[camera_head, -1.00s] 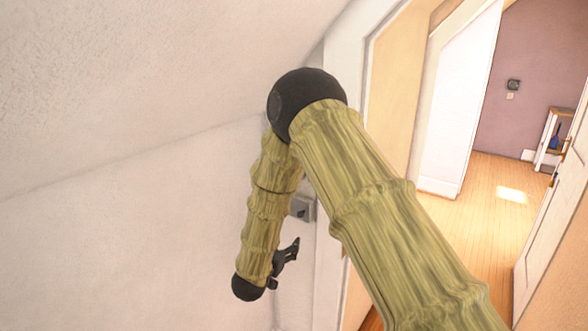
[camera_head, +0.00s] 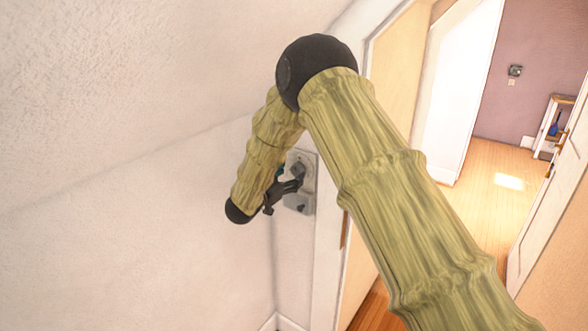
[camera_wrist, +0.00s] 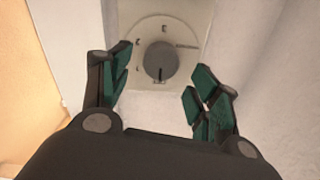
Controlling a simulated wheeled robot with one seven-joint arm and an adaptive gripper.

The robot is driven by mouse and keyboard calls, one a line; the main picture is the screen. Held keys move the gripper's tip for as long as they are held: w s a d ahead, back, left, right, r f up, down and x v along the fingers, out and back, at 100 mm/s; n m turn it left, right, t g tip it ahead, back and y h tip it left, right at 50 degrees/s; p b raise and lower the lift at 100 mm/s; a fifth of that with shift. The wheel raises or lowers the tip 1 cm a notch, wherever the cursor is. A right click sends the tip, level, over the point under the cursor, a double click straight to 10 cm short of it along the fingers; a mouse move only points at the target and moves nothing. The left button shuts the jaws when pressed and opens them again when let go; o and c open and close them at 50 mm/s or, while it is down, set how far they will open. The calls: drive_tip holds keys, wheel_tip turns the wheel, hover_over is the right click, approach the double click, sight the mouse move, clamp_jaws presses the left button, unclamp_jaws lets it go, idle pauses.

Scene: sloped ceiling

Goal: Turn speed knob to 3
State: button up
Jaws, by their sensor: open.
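The speed knob (camera_wrist: 161,58) is a round grey knob on a pale wall plate (camera_wrist: 200,20), at the upper middle of the wrist view. A dark pointer line on it points down in that view. Small dark marks surround it, too small to read. My gripper (camera_wrist: 158,70) is open, one green-padded finger on each side of the knob, with gaps on both sides. I cannot tell how far the fingertips are from the plate. In the head view my gripper (camera_head: 290,186) is in front of the grey wall fitting (camera_head: 307,205) and partly hides it.
A white wall (camera_head: 150,210) lies left of the fitting, under a sloped ceiling (camera_head: 150,80). A door frame (camera_head: 335,180) stands close to the right. Beyond it is a room with an open wooden floor (camera_head: 480,200) and a door (camera_head: 550,190).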

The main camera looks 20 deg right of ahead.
sight(296, 168)
drive_tip(key=shift+p+x, duration=0.3)
drive_tip(key=shift+x, duration=1.1)
drive_tip(key=c, duration=1)
